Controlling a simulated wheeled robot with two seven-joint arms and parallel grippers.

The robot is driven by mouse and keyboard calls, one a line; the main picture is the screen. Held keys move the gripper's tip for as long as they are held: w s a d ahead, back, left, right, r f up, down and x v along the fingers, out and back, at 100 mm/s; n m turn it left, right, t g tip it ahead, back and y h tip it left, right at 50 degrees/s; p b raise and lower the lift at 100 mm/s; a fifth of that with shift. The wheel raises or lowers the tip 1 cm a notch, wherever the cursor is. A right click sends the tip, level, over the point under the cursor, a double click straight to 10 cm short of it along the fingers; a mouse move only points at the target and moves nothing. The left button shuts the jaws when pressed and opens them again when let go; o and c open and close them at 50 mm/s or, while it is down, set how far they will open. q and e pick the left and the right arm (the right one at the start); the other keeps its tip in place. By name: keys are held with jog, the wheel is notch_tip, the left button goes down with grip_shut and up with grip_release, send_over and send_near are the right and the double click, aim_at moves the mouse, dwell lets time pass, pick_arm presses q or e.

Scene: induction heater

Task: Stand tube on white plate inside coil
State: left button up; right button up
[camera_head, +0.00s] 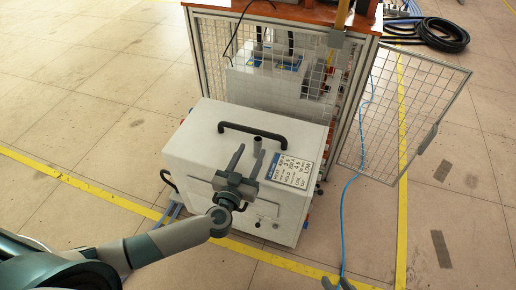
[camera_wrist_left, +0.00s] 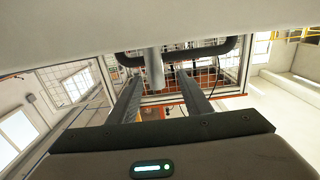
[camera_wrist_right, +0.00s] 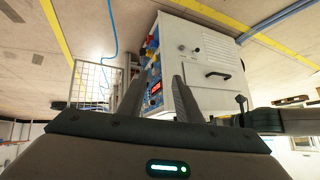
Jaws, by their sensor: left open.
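A short dark grey tube (camera_head: 257,144) stands upright on top of a white box (camera_head: 190,147), in front of its black handle. My left gripper (camera_head: 256,154) is open over the box top, with its fingers pointing toward the tube. In the left wrist view, the tube (camera_wrist_left: 154,68) shows between the two finger ends, with a gap on each side. My right gripper (camera_head: 337,284) shows only at the bottom edge. In the right wrist view, its fingers (camera_wrist_right: 158,80) are apart with nothing held. I cannot make out the white plate or the coil clearly.
A black handle (camera_head: 253,132) crosses the box top behind the tube. A label plate (camera_head: 290,170) lies right of it. A mesh-sided cabinet (camera_head: 208,50) stands behind, its mesh door (camera_head: 400,110) swung open to the right. A blue cable (camera_head: 343,210) runs along the floor.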

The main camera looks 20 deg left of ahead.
aim_at(257, 147)
pick_arm(q)
jog(key=shift+w, duration=0.1)
dwell(0.3)
jog(key=shift+w+d, duration=0.1)
jog(key=shift+w, duration=0.1)
jog(key=w, duration=0.1)
jog(key=w+b, duration=0.1)
jog(key=w, duration=0.1)
jog(key=shift+w+d+r, duration=0.15)
jog(key=shift+w+d, duration=0.2)
jog(key=shift+w, duration=0.05)
jog(key=shift+w+b, duration=0.35)
jog(key=shift+w, duration=0.05)
pick_arm(e)
jog(key=w+a+r+t+y, duration=0.1)
jog(key=w+a+r+t, duration=0.1)
jog(key=w+r+t, duration=0.1)
jog(key=shift+w+r+t, duration=0.3)
jog(key=shift+w+r, duration=0.2)
jog(key=shift+r, duration=0.25)
pick_arm(q)
jog(key=shift+c, duration=0.4)
grip_shut()
